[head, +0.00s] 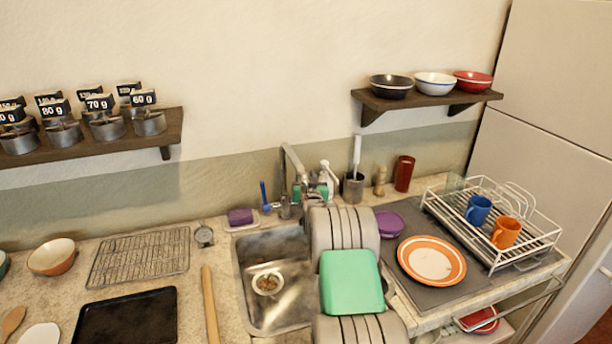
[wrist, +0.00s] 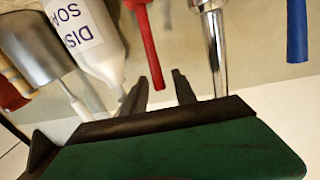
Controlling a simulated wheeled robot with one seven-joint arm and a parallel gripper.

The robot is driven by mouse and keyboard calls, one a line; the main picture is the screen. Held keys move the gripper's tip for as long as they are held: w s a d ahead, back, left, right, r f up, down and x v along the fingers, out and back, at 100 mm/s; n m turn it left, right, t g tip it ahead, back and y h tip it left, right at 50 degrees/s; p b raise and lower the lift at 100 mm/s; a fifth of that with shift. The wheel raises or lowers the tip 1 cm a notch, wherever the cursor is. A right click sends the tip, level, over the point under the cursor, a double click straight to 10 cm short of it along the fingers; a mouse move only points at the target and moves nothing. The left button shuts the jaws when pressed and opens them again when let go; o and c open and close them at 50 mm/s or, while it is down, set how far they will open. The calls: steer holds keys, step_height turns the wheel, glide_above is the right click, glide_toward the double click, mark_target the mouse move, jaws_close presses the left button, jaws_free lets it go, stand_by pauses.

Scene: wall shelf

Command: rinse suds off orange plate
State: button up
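The orange plate (head: 432,260), with an orange rim and white centre, lies flat on the grey mat (head: 450,296) right of the sink. I cannot make out suds on it. The sink (head: 292,316) holds a small pale round thing (head: 267,282). The faucet (head: 292,160) stands behind the sink; its metal also shows in the wrist view (wrist: 216,55). My gripper (wrist: 160,76) is open and empty near the faucet, with the end of a red handle (wrist: 150,45) between its dark fingers, gaps on both sides. My arm mostly hides it in the head view.
A soap bottle (wrist: 88,35) is close beside the gripper; a blue handle (wrist: 297,30) is on the other side. A white dish rack (head: 490,225) with blue and orange mugs stands right. A purple dish (head: 389,223) is behind the plate. Shelves with bowls and canisters hang above.

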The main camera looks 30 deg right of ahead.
jaws_close()
stand_by(1.4)
